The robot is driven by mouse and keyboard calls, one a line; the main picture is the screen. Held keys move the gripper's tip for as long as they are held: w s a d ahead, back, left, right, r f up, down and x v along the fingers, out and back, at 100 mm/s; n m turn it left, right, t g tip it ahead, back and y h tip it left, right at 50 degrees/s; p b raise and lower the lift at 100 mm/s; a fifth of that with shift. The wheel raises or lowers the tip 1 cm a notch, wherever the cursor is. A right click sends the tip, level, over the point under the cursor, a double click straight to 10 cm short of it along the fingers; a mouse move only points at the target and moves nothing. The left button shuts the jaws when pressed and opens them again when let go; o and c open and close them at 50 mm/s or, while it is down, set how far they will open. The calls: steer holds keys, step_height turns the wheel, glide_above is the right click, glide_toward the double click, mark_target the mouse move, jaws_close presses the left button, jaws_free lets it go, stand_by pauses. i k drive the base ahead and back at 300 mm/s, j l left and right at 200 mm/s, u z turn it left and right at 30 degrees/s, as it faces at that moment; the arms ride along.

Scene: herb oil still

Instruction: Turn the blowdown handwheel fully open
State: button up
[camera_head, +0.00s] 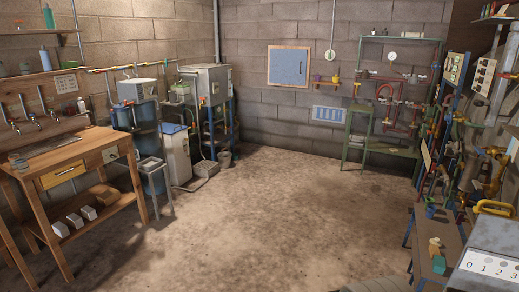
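I cannot single out which part is the blowdown handwheel. Red pipework (397,103) with small valves and a gauge (392,56) is mounted on a green metal rack (362,108) at the back right. More valve-like fittings, some yellow (492,153), crowd the right wall, too small and cluttered to tell apart. My gripper is not in view. Nothing shows whether any wheel is open or shut.
A wooden workbench (55,158) stands at left, with tanks and a metal cabinet (205,82) behind it. A bench (425,262) and a box marked with numbers (493,262) with a yellow handle (494,208) fill the lower right. The middle floor (265,210) is clear.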

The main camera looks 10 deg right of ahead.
mark_target(432, 176)
steer(key=i+j+u, duration=0.15)
steer(key=i, duration=0.25)
steer(key=i+u, duration=0.1)
steer(key=i, duration=0.35)
steer(key=i+z, duration=0.75)
steer(key=i+j+z, duration=0.2)
steer(key=i+z, duration=0.15)
steer(key=i+l+z, duration=0.1)
steer(key=i+z, duration=0.75)
steer(key=i+j+z, duration=0.1)
steer(key=i+z, duration=0.3)
steer(key=i+j+u, duration=0.15)
steer(key=i+u, duration=0.15)
steer(key=i, duration=2.25)
